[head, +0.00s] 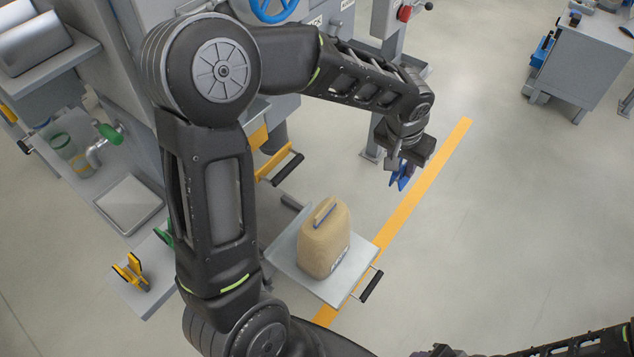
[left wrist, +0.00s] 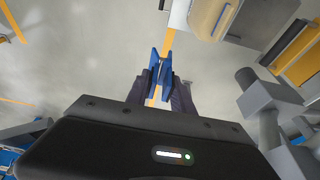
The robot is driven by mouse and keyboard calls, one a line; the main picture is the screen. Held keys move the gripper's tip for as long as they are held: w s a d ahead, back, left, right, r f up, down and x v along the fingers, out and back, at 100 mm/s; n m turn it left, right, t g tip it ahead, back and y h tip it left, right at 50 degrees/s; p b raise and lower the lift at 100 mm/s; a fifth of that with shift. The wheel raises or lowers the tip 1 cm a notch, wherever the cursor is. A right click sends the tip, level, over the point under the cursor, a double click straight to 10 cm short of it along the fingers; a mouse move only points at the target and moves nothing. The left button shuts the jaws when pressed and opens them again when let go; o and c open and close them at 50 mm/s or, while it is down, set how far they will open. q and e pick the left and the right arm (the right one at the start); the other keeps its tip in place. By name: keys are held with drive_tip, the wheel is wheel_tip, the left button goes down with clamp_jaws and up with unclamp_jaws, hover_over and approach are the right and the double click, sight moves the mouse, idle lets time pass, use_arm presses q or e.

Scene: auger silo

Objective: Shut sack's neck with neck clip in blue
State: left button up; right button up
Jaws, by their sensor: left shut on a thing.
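The tan sack (head: 323,246) stands upright on a grey platform (head: 297,281). Its narrow top neck (head: 322,210) has a thin blue line along it. In the left wrist view the sack (left wrist: 206,17) shows partly at the top edge. My left gripper (head: 398,168) is shut on the blue neck clip (head: 401,180), in the air right of and apart from the sack. The clip (left wrist: 158,70) sticks out between the fingers in the left wrist view. My right gripper (head: 437,351) is partly in view at the bottom edge; its jaws are unclear.
A yellow clip-like thing (head: 131,272) stands on a grey shelf at left, with a green one partly hidden behind my arm. A black-handled bar (head: 371,285) sits at the platform's right side. A yellow line (head: 430,171) crosses the open floor; a workbench (head: 584,66) stands far right.

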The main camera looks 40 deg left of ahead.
use_arm(q)
drive_tip(key=s+a+f+b, duration=0.4)
drive_tip(key=a+f+b, duration=1.1)
drive_tip(key=a+b, duration=0.2)
drive_tip(key=b, duration=0.2)
drive_tip(key=shift+a+f+b, duration=0.3)
drive_tip(key=shift+b, duration=0.05)
drive_tip(key=shift+s, duration=0.1)
wheel_tip(320, 180, down, 5)
drive_tip(key=b, duration=0.3)
drive_tip(key=shift+f+b, duration=0.1)
drive_tip(key=shift+b, duration=0.2)
drive_tip(key=shift+f, duration=0.4)
